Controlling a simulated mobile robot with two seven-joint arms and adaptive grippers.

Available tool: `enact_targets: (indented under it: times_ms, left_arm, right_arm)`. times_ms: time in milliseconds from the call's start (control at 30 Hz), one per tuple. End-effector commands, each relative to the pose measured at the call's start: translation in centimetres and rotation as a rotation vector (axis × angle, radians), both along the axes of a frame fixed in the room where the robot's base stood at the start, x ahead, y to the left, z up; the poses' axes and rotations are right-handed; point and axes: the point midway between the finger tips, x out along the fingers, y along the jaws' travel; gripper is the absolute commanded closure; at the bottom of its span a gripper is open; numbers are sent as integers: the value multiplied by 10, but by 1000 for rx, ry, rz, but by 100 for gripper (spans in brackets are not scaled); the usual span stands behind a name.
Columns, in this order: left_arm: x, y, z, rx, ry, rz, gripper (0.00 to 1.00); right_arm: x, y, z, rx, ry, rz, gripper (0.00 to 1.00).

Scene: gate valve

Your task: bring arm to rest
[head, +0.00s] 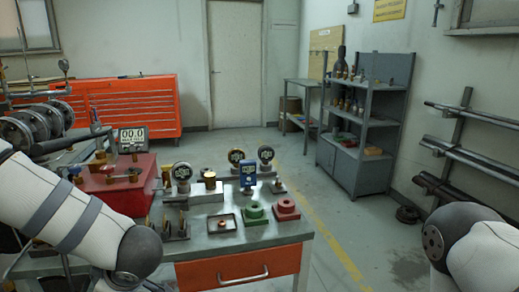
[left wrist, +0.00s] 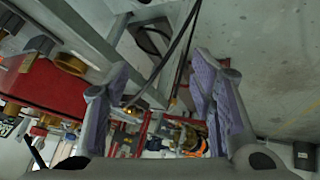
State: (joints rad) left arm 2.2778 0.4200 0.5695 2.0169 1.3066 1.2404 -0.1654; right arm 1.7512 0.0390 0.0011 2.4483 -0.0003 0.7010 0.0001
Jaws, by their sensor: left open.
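My left arm (head: 60,210) comes in from the left in the head view and bends at a dark joint in front of the workbench. Its gripper does not show there. In the left wrist view my left gripper (left wrist: 160,92) is open, with its two grey-purple finger pads apart and nothing held between them. Behind the fingers are a grey metal frame (left wrist: 85,35), dark cables and cluttered red and brass parts. My right arm (head: 470,250) shows as a pale, rounded link at the lower right of the head view. My right gripper is out of view.
Flanged pipework (head: 35,125) stands at the left. A grey shelf (head: 370,130) stands behind. The floor (head: 370,230) right of the bench is mostly clear.

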Motion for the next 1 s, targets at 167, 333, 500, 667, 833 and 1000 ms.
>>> enact_targets:
  times_ms: [167, 333, 500, 667, 833, 1000]
  left_arm:
    - [-81, -33, -131, 28, 245, -651, 49]
    - [-207, -56, -190, -131, 539, -1081, 49]
    - [-299, -59, -198, -281, 746, -1303, 49]
    - [-326, -59, -196, -333, 807, -1363, 49]
    - [-325, -59, -196, -333, 805, -1364, 49]
    - [-324, -59, -196, -331, 803, -1363, 49]
  right_arm:
    - [-1, -1, 1, -1, 2, -1, 65]
    - [-1, -1, 1, -1, 1, -1, 65]
    - [-1, 0, 1, -1, 1, -1, 65]
    - [-1, 0, 1, -1, 1, -1, 65]
    - [-1, 0, 1, -1, 1, -1, 65]
    - [-1, 0, 1, -1, 1, -1, 65]
